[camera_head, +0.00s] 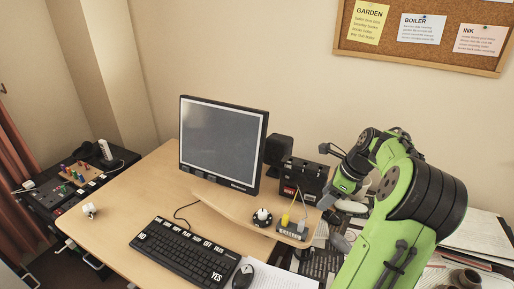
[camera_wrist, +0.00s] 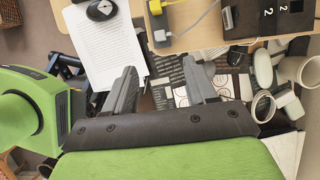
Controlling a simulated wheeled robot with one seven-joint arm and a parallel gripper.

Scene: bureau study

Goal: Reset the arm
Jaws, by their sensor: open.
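My gripper (camera_wrist: 160,78) is in the wrist view with its two grey fingers spread apart and nothing held between them. Below it in that view are a dark printed surface and papers, partly covered by the fingers. My green arm rises on the right of the head view, bent over the right part of the desk (camera_head: 130,225). I cannot make out the fingertips clearly in the head view.
A monitor (camera_head: 222,140), a keyboard (camera_head: 185,250) and a mouse (camera_head: 243,276) are on the desk. A black box (camera_head: 303,178) stands beside my arm. White cups (camera_wrist: 263,106) lie right of the fingers. The desk's left part is mostly clear.

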